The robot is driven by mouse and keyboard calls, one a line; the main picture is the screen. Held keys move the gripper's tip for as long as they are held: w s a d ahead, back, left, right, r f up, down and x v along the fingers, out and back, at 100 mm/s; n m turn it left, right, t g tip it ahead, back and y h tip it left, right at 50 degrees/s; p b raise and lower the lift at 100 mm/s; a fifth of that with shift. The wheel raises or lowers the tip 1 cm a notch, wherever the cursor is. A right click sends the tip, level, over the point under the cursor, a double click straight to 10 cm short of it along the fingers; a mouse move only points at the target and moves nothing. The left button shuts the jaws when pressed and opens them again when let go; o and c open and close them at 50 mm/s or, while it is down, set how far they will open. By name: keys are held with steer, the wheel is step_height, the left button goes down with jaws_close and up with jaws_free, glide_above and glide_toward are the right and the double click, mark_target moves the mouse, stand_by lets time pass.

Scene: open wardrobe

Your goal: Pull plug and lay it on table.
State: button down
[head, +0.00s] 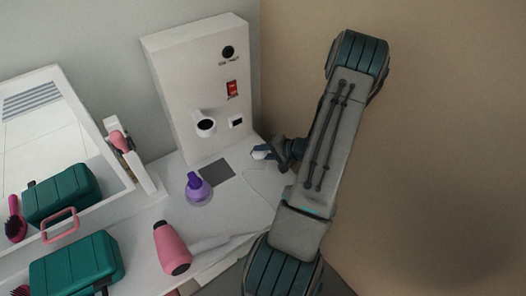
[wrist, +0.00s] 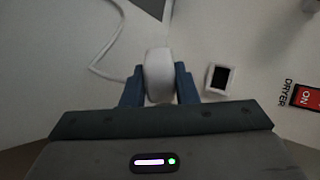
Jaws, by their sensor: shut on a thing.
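The white plug (wrist: 158,75) is between the two blue fingers of my gripper (wrist: 159,88) in the wrist view, with its white cord (wrist: 103,52) curving away to the left. The gripper is shut on the plug. The wall socket (wrist: 220,79) is beside it on the right, with its dark face uncovered and apart from the plug. In the head view my gripper (head: 262,152) is just right of the white panel, near the table (head: 225,215); the plug is hard to make out there. The socket (head: 237,122) also shows on the panel.
The white panel (head: 180,75) carries a red switch (head: 232,89) and a round holder (head: 205,124). A mirror stands left; a tan wall is right.

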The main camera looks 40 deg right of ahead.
steer(key=shift+f+b, duration=2.55)
steer(key=shift+b, duration=0.4)
steer(key=c, duration=1.1)
jaws_free()
steer(key=shift+o, duration=0.2)
steer(key=shift+c, duration=0.3)
steer(key=shift+o, duration=1.3)
steer(key=shift+s, duration=0.1)
steer(key=shift+f, duration=0.1)
steer(key=shift+c, duration=0.5)
